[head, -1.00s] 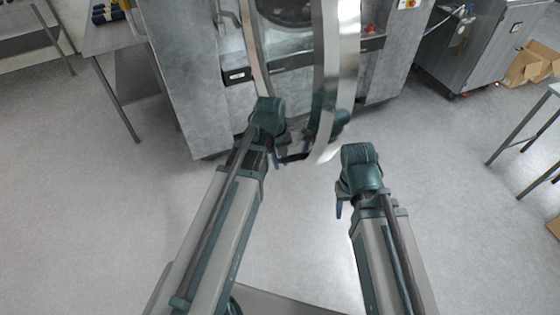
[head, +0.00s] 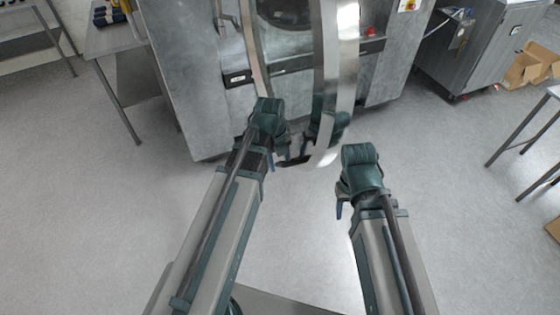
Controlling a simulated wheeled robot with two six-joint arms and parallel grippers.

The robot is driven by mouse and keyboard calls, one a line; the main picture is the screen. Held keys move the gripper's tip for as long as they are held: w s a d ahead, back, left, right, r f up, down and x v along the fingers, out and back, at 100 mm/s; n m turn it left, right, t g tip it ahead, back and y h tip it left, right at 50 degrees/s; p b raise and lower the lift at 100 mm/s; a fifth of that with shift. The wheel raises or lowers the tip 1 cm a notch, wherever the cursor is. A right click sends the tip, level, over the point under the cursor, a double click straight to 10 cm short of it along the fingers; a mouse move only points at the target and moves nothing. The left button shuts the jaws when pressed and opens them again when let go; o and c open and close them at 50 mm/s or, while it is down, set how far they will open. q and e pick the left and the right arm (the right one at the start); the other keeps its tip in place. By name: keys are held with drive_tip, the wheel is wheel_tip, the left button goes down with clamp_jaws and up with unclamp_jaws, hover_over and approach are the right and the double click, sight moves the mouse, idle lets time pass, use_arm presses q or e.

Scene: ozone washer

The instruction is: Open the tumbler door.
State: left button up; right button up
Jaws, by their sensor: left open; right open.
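The tumbler door (head: 346,75) is a shiny, curved metal ring. It stands swung out from the grey washer (head: 190,70), nearly edge-on to me, with the dark round drum opening (head: 285,12) behind it. My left gripper (head: 294,158) is open at the lower left edge of the door. Its dark fingers are small and partly hidden, and I cannot tell whether they touch the door. My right gripper (head: 340,202) is open and empty, low and to the right of the door, apart from it.
A metal table (head: 110,40) stands at the left. A grey cabinet (head: 485,50) stands right of the washer, with cardboard boxes (head: 525,68) beyond it. A table frame (head: 530,140) is at the right edge. The grey floor around my arms is clear.

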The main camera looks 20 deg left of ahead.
use_arm(q)
wheel_tip(320, 180, up, 12)
drive_tip(key=a+p, duration=0.1)
drive_tip(key=p, duration=1)
drive_tip(key=shift+s+r, duration=0.15)
drive_tip(key=shift+s, duration=0.3)
use_arm(e)
wheel_tip(320, 180, up, 12)
drive_tip(key=shift+r, duration=0.1)
